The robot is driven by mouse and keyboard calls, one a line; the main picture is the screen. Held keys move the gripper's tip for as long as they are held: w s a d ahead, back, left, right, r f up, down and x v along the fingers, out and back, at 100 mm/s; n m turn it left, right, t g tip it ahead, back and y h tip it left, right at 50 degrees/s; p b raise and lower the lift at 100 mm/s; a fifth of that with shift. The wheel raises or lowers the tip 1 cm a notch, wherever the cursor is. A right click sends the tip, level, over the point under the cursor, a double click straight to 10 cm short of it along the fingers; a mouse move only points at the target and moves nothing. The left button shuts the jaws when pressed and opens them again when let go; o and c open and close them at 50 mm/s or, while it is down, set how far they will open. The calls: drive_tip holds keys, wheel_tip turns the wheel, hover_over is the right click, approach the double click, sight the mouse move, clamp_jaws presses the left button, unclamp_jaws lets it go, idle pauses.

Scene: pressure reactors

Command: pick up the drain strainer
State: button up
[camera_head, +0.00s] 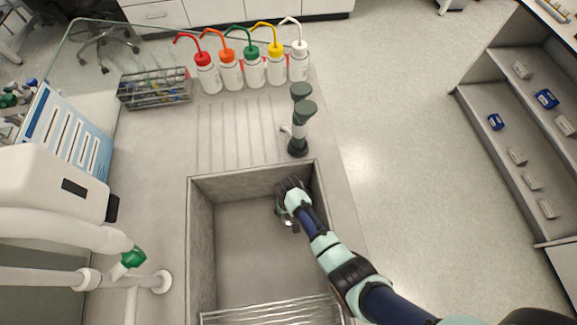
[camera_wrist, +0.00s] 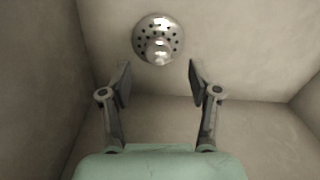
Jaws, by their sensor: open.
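The drain strainer (camera_wrist: 158,40) is a round, shiny metal disc with small holes and a raised knob. It lies on the sink floor, at the top middle of the wrist view. My gripper (camera_wrist: 158,75) is open and empty, with its two fingertips apart just below the strainer in that view, one to each side. In the head view my gripper (camera_head: 286,215) is down inside the grey sink (camera_head: 235,248), near its far right corner. A small shiny bit at the gripper may be the strainer, but it is mostly hidden there.
Sink walls stand close to my gripper. A dark tap (camera_head: 298,135) rises behind the sink. Several wash bottles (camera_head: 254,70) and a wire tube rack (camera_head: 154,88) stand farther back. A metal grid (camera_head: 270,312) lies at the sink's near end. The left sink floor is clear.

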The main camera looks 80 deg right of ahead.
drive_tip(key=f, duration=0.2)
drive_tip(key=f+b, duration=0.1)
drive_tip(key=f, duration=0.1)
drive_tip(key=shift+s+a+f, duration=0.1)
drive_tip(key=shift+s+a, duration=0.05)
drive_tip(key=shift+s, duration=0.05)
clamp_jaws()
wheel_tip(320, 180, up, 20)
drive_tip(key=p, duration=0.7)
